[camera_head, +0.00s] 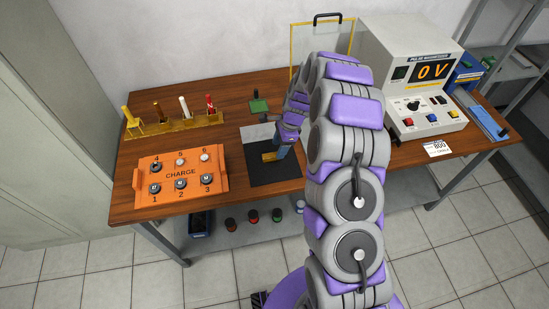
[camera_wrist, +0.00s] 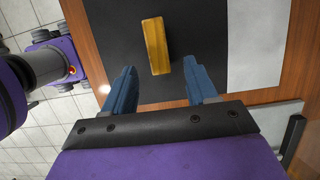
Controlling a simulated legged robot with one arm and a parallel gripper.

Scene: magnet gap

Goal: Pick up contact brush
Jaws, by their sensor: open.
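A yellow-brown wooden block (camera_wrist: 155,45), which may be the contact brush, lies on a black mat (camera_wrist: 102,14). In the head view the block (camera_head: 269,156) is partly hidden by my gripper (camera_head: 279,150). In the wrist view my gripper (camera_wrist: 160,72) has its two blue fingers apart, with nothing between them. The block lies just beyond the fingertips, roughly in line with the gap and slightly left of its middle. No bristles can be made out on it.
An orange CHARGE box (camera_head: 181,174) stands at the left, with a rack (camera_head: 175,126) of several upright tools behind it. A pulse magnetizer (camera_head: 413,85) reading 0 V stands at the right. A yellow-framed panel (camera_head: 292,45) stands at the back.

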